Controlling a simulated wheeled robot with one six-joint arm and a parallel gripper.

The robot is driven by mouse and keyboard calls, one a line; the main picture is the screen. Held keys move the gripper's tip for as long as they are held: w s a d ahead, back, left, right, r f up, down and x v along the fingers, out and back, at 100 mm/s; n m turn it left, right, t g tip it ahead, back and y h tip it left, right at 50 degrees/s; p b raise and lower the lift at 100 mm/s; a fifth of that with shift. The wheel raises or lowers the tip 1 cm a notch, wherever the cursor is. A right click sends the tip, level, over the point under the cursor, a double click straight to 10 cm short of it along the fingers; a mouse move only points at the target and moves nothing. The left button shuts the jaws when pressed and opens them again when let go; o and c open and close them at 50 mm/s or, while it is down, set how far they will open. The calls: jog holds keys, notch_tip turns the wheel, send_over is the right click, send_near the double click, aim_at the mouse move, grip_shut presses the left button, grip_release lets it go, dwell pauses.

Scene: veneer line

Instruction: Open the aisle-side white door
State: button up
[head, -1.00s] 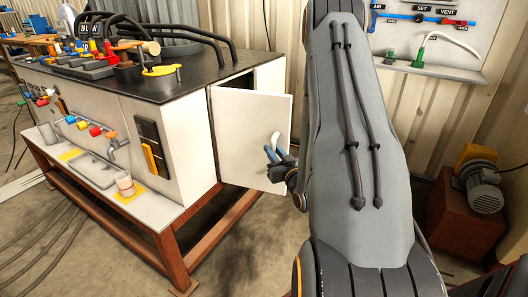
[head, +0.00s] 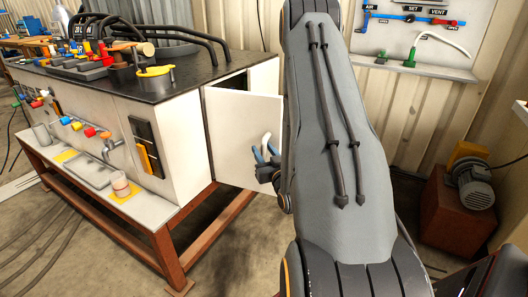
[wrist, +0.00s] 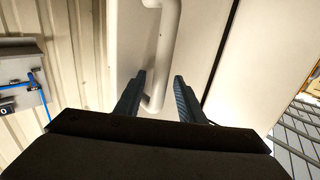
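The white door (head: 235,120) on the end of the bench cabinet stands partly open, with a dark gap behind its top edge. Its pale bar handle (head: 266,140) is upright on the door's face and also shows in the wrist view (wrist: 167,45). My gripper (head: 262,154) is at the lower part of the handle. In the wrist view my gripper (wrist: 160,80) has its two blue fingers apart, with the handle's lower end between and beyond them, closer to the left finger. I cannot tell whether a finger touches it.
The black-topped bench (head: 180,80) with tools on it fills the left side, on a red-brown frame (head: 160,245). A motor on a red-brown block (head: 460,210) stands at the right. A wall panel (head: 420,30) carries valves. Concrete floor lies below the door.

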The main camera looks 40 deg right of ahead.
jog(key=v, duration=0.8)
jog(key=shift+w+d, duration=0.1)
dwell(0.4)
jog(key=w+a+r+n+g+y+p, duration=0.2)
jog(key=a+r+n+g+y+p, duration=0.15)
jog(key=a+g+p, duration=0.6)
jog(key=s+a+r+g+y, duration=0.1)
jog(key=s+a+r+g, duration=0.3)
jog(key=s+a, duration=0.5)
jog(key=s+a+r+g+y+p, duration=0.1)
jog(key=s+a+r+g, duration=0.2)
jog(key=s+a+r, duration=0.6)
jog(key=shift+s+g, duration=0.35)
jog(key=shift+s, duration=0.7)
